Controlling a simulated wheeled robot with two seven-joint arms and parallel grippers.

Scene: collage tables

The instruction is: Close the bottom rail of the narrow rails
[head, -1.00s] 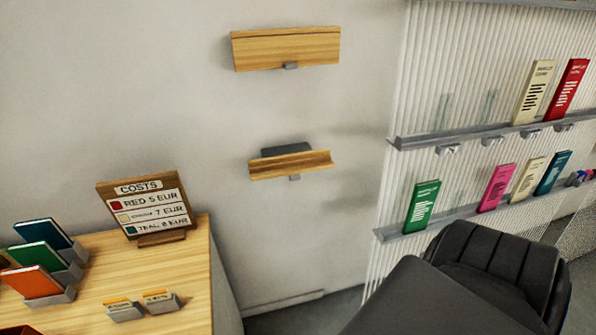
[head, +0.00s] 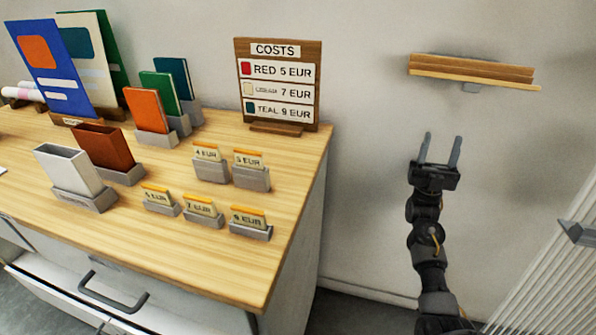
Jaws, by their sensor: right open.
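One narrow wooden rail (head: 470,70) is fixed to the wall at the upper right of the head view. Its wooden face and a front lip show, with a small grey piece under its middle. Its exact tilt is hard to tell. The other narrow rail is out of view. My right gripper (head: 441,148) is open and empty, its two fingers pointing up. In the picture it is below the rail and apart from it. My left gripper is not in view.
A wooden table (head: 120,220) fills the left, with a COSTS sign (head: 277,85), books in holders and several small price cards. A white drawer with a dark handle (head: 112,295) is at its front. A ribbed white panel (head: 550,280) stands at the lower right. The wall between is bare.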

